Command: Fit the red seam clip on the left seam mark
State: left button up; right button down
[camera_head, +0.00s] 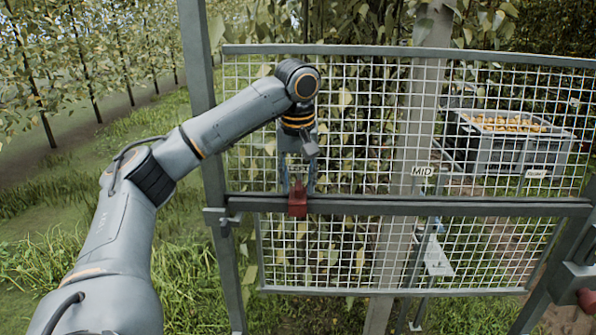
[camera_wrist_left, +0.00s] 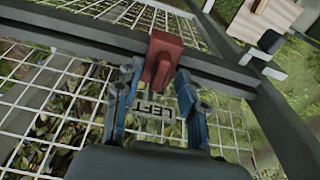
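The red seam clip (camera_head: 298,200) is at the grey horizontal rail (camera_head: 360,205), below my left gripper. My left gripper (camera_head: 299,184) reaches down in front of the mesh. In the left wrist view, its two blue fingers (camera_wrist_left: 160,82) stand on either side of the red clip (camera_wrist_left: 162,58) and appear closed on it. The clip overlaps the rail there; whether it is seated cannot be told. A LEFT label (camera_wrist_left: 159,112) shows upside down between the fingers, close to the clip. The gripper hides this label in the head view. My right gripper is not in view.
A MID label (camera_head: 423,171) stands farther right along the rail. Wire mesh panels (camera_head: 350,120) fill the frame, with a grey post (camera_head: 203,100) at left. Behind are a pear crate (camera_head: 500,150) and trees. A red part (camera_head: 587,298) shows at lower right.

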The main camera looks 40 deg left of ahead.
pick_arm(q)
notch_tip(320, 180, up, 12)
jog(key=s+d, duration=0.1)
dwell(0.5)
jog(key=shift+f, duration=0.15)
